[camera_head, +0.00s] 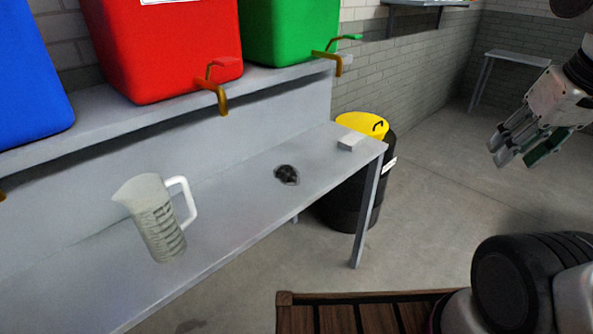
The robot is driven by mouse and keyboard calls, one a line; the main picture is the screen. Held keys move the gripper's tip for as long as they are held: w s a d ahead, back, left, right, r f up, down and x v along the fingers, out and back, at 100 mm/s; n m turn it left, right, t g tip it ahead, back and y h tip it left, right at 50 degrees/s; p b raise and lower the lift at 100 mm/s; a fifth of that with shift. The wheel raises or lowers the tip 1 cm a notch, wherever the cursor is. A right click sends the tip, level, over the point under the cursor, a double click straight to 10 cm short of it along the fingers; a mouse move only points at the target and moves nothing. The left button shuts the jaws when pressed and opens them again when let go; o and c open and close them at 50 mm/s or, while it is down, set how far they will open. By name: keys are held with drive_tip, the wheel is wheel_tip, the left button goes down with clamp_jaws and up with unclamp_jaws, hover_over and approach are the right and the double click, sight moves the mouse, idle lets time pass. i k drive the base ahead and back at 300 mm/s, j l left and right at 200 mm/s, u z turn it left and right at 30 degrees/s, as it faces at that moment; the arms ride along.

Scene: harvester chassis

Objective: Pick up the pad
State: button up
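A small pale grey-white block (349,141) lies flat near the right end of the grey bench. It may be the pad, but no label confirms this. My gripper (524,150) is at the right of the view, in the air and well to the right of the block. Its grey fingers point down and to the left, with a gap between them. A dark green piece shows on its right finger side; I cannot tell whether it is part of the finger. I see nothing between the fingers.
A clear measuring jug (160,222) and a dark round piece (286,175) are on the bench (232,190). Blue (30,80), red (170,50) and green (290,30) tanks with taps stand above. A black barrel with a yellow lid (362,125) stands behind the bench end. Open floor lies right.

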sight(350, 142)
drive_tip(key=u, duration=0.45)
drive_tip(key=i+l+u, duration=0.15)
drive_tip(key=l+u, duration=0.25)
drive_tip(key=l, duration=0.15)
drive_tip(key=i+l+u, duration=0.1)
drive_tip(key=l+u, duration=0.3)
drive_tip(key=l, duration=0.2)
drive_tip(key=l+u, duration=0.25)
drive_tip(key=l, duration=2.05)
